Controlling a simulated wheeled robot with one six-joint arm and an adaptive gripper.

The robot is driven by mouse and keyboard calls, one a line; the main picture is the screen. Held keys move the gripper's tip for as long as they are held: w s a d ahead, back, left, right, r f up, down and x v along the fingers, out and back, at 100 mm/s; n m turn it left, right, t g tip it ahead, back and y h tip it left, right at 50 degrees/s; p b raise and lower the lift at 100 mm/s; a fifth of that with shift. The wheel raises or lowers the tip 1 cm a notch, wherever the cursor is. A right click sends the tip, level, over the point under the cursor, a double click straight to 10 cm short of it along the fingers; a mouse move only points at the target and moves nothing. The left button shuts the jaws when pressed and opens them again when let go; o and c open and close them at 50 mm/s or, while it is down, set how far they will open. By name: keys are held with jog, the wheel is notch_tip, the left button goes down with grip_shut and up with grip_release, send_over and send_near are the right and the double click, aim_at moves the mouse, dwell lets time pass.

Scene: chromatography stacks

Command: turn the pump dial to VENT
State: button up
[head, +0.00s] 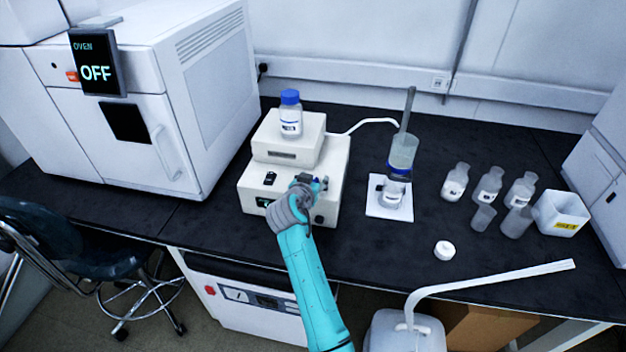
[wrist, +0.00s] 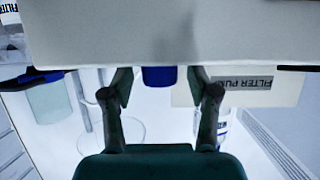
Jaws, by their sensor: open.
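The filter pump (head: 334,160) is a pale stepped box on the black bench; its label (wrist: 248,84) reads upside down in the wrist view. A blue knob-like part (wrist: 160,77), apparently the dial, shows between my fingers against the pale housing. In the head view, my gripper (head: 309,184) is over the right front of the pump and hides most of that spot. In the wrist view, my gripper (wrist: 163,88) is open, with a finger on each side of the blue part and gaps visible. Contact and the dial's setting cannot be told.
A blue-capped bottle (head: 290,115) stands on the pump. A hose runs to a filter flask (head: 392,190) on a white pad. Several bottles (head: 489,186) and a white bin (head: 562,214) stand at right. The oven (head: 150,90) reads OFF. A white cap (head: 444,250) lies near the front edge.

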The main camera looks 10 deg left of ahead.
grip_shut()
dwell(0.4)
jog(key=n+y, duration=0.3)
jog(key=y, duration=0.1)
jog(key=shift+d, duration=0.2)
jog(key=n+g+y, duration=0.1)
jog(key=n+y, duration=0.2)
jog(key=shift+n+y, duration=0.3)
jog(key=shift+n+g+y, duration=2.2)
jog(key=shift+n, duration=0.3)
jog(key=shift+a, duration=0.1)
